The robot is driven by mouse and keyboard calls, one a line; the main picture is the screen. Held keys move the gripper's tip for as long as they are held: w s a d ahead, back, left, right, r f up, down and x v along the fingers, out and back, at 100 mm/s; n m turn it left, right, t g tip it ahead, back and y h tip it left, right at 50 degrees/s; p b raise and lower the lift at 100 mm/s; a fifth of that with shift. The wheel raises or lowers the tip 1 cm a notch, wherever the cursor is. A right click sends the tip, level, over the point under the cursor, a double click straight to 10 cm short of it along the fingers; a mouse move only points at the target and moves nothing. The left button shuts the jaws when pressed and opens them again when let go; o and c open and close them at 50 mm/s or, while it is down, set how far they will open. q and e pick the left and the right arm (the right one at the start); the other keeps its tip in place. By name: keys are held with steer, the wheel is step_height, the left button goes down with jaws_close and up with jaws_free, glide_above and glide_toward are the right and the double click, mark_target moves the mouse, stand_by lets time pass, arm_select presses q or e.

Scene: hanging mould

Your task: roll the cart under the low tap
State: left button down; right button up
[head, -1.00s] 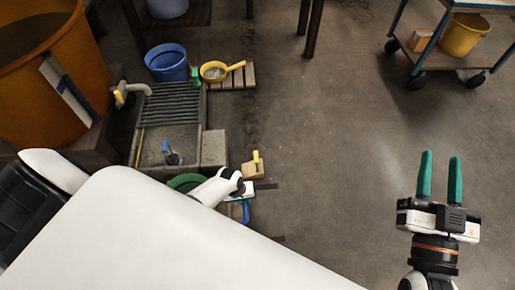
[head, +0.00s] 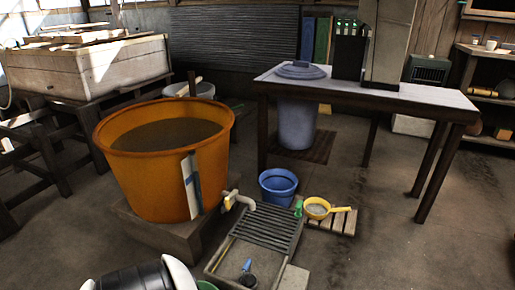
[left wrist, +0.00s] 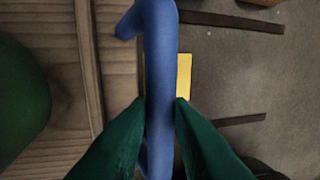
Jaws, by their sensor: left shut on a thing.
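In the left wrist view my left gripper (left wrist: 160,130) is shut on a blue bar (left wrist: 160,60), bent at its top. Wooden boards (left wrist: 50,45) lie to its left, with a rounded green thing (left wrist: 18,105) over them. I cannot tell for sure whether bar and boards belong to the cart. In the head view the low tap (head: 238,200), pale with a yellow part, sticks out at the foot of the orange tub (head: 130,175), beside a slatted drain grate (head: 268,228). A green rim (head: 206,285) shows at the bottom edge. My right gripper is out of view.
A blue bucket (head: 278,187) and a yellow ladle (head: 318,208) on a slatted board (head: 345,224) stand beyond the grate. A table (head: 400,97) stands behind them. The tub rests on a wooden plinth (head: 180,240). The floor at right (head: 420,255) is clear.

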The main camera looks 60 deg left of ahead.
arm_select(q)
steer(key=shift+s+a, duration=0.1)
steer(key=shift+a, duration=0.35)
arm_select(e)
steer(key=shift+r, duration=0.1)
arm_select(q)
steer(key=c, duration=1.3)
jaws_free()
steer(key=shift+s+a, duration=0.1)
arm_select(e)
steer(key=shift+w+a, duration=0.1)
arm_select(q)
step_height(320, 180, up, 12)
steer(key=s+a+p, duration=0.1)
steer(key=p, duration=0.6)
steer(key=shift+s+a, duration=0.15)
steer(key=shift+a, duration=0.2)
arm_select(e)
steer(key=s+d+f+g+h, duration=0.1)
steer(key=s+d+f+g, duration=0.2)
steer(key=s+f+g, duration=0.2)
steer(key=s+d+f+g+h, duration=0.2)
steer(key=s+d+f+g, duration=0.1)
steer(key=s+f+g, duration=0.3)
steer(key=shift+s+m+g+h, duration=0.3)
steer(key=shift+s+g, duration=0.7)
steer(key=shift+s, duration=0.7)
